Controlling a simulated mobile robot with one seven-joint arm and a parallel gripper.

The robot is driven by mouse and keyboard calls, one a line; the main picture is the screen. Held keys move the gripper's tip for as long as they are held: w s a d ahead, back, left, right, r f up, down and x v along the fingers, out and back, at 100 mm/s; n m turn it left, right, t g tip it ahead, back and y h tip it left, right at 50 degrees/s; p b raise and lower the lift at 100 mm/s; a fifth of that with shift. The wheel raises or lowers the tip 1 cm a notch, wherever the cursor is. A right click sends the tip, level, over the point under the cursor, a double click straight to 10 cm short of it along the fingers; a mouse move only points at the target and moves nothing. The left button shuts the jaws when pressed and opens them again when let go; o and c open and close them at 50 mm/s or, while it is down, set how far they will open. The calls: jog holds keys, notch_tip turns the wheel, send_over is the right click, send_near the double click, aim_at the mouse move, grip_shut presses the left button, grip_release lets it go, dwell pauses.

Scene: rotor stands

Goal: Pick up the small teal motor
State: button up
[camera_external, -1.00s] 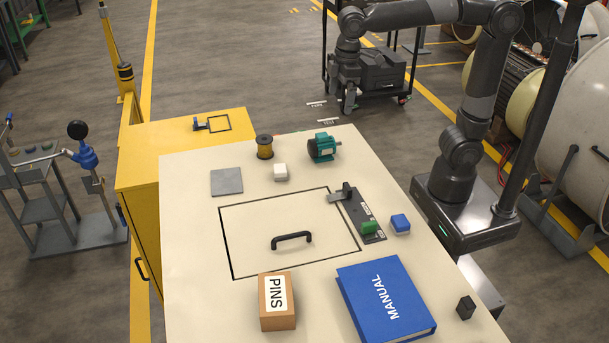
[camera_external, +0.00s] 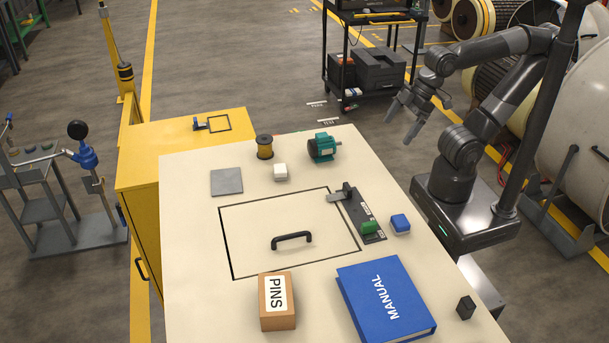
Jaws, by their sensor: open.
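The small teal motor (camera_external: 323,147) sits on the far part of the cream tabletop (camera_external: 190,235), near its back edge. Its short shaft points to the right. My gripper (camera_external: 402,122) is in the air to the right of the motor, beyond the table's right edge. Its fingers point down and to the left. It is open and empty, clearly apart from the motor.
A copper-coloured spool (camera_external: 264,147) and a white block (camera_external: 280,172) stand left of the motor. A hatch with a black handle (camera_external: 291,240), a latch plate with a green block (camera_external: 369,227), a blue block (camera_external: 400,223), a PINS box (camera_external: 277,302) and a blue manual (camera_external: 385,300) lie nearer.

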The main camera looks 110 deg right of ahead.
jog(key=c, duration=0.4)
jog(key=shift+c, duration=0.2)
jog(key=n+g+h, duration=0.1)
jog(key=h, duration=0.4)
send_near(327, 142)
jog(key=shift+x, duration=5.5)
